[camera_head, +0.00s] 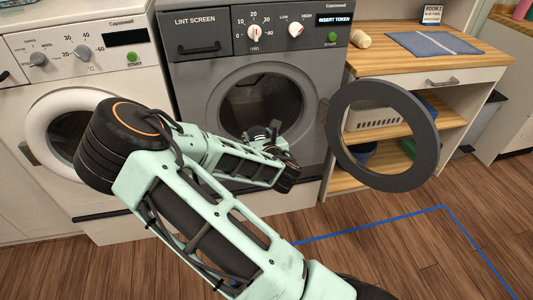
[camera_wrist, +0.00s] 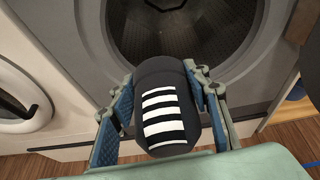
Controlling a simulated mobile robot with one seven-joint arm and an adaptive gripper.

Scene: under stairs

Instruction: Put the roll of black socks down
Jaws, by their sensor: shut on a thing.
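In the wrist view, the roll of black socks (camera_wrist: 163,82) with white stripes sits between the two fingers of my gripper (camera_wrist: 165,108). The gripper is shut on it, with a blue-padded finger on each side. The roll is held in front of the grey dryer's (camera_wrist: 85,55) round opening. In the head view, my arm reaches from the bottom toward the dryer (camera_head: 205,90), with the gripper end (camera_head: 265,133) at its drum opening (camera_head: 262,95). The socks cannot be made out there.
The dryer's round door (camera_head: 385,178) stands open to the right. A white washer (camera_head: 85,75) is on the left. A wooden shelf unit (camera_head: 440,68) holds a blue mat (camera_head: 434,43), a cream roll (camera_head: 361,40) and a white basket (camera_head: 372,117). Blue tape (camera_head: 385,222) marks the open floor.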

